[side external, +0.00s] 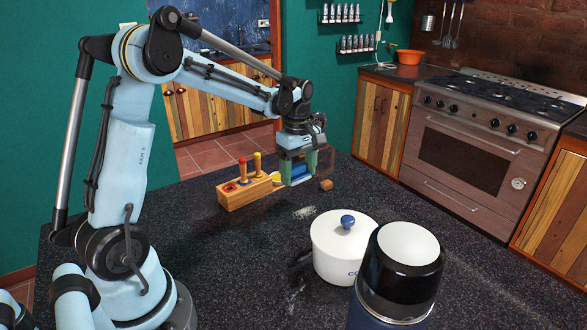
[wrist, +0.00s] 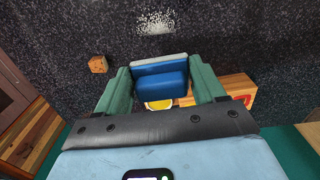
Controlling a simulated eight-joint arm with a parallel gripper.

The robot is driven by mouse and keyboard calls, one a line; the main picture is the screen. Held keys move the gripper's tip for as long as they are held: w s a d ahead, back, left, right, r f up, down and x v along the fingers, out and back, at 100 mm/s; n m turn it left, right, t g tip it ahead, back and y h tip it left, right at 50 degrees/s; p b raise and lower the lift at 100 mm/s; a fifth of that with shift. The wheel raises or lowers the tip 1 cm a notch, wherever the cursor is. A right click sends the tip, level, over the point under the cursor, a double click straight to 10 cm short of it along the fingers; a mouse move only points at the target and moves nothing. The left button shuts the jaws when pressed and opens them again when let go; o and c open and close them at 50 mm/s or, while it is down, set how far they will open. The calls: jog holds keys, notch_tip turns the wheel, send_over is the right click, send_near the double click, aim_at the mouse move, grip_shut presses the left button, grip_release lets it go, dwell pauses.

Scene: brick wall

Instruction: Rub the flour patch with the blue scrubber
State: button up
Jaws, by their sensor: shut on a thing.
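My gripper (side external: 299,172) is shut on the blue scrubber (side external: 300,170), above the dark speckled counter. In the wrist view the scrubber (wrist: 160,85) sits between the two green fingers of my gripper (wrist: 162,80); it has a blue body and a paler edge on its far side. The flour patch (side external: 304,212) is a white smudge on the counter, in front of the gripper in the side view. In the wrist view the flour patch (wrist: 155,22) lies near the top edge, beyond the scrubber and apart from it.
A wooden block with pegs (side external: 240,194) stands left of the gripper, beside a yellow item (side external: 277,179). A small wooden cube (side external: 326,184) lies to the right. A white lidded pot (side external: 335,262) and a dark canister (side external: 402,285) stand nearer the camera.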

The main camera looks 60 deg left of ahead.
jog(key=d, duration=0.3)
send_over(306, 210)
jog(key=shift+s+f, duration=0.25)
jog(key=shift+f, duration=1.3)
jog(key=shift+s+f, duration=0.2)
jog(key=shift+f, duration=1.35)
notch_tip(306, 210, down, 2)
jog(key=shift+f, duration=0.1)
jog(key=shift+d, duration=0.95)
jog(key=shift+c, duration=0.5)
jog(key=shift+d, duration=1.15)
jog(key=shift+a, duration=1.9)
jog(key=shift+w+a, duration=0.2)
jog(key=shift+w, duration=0.05)
jog(key=shift+w+d, duration=0.2)
jog(key=shift+d, duration=1.9)
jog(key=a, duration=0.3)
jog(key=shift+a, duration=0.55)
notch_tip(306, 210, up, 8)
jog(key=shift+r, duration=0.2)
